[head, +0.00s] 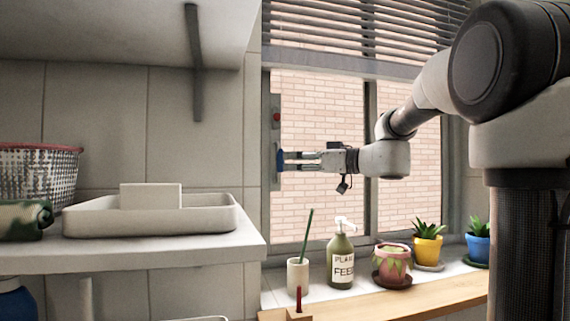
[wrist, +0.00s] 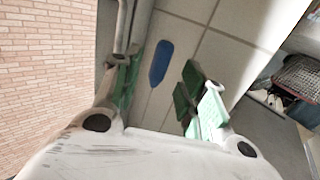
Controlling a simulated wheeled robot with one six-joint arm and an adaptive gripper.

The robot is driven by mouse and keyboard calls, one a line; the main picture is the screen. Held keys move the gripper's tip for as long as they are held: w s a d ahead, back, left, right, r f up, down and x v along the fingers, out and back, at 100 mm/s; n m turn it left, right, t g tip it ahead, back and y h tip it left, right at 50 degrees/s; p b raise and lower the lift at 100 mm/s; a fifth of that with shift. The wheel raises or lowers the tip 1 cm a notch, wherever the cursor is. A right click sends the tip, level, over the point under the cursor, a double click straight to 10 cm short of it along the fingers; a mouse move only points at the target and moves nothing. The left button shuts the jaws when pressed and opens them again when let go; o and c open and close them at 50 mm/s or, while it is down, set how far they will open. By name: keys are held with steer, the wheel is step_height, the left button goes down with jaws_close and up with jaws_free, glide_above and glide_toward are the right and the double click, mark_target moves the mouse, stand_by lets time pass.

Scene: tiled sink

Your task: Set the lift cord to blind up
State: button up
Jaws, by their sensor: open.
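The blind (head: 365,30) hangs across the top of the window, with its slats bunched and its bottom edge well above the sill. A blue oval piece (head: 280,160), which looks like the lift cord's handle, is on the grey strip at the window's left side. The blue piece also shows in the wrist view (wrist: 160,63), upright between and beyond my fingers. My gripper (head: 287,160) is open, pointing left with its fingertips close to the blue piece. I cannot tell whether they touch. A thin cord is not clearly visible.
A red knob (head: 277,117) is above the blue piece on the same strip. The sill below holds a cup (head: 298,274), a green bottle (head: 341,255) and potted plants (head: 428,245). A shelf with a white tray (head: 150,220) stands at left.

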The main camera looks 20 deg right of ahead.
mark_target(281, 162)
steer(key=x, duration=0.5)
steer(key=shift+w+a, duration=0.1)
steer(key=shift+a, duration=0.05)
steer(key=shift+c, duration=0.2)
jaws_close()
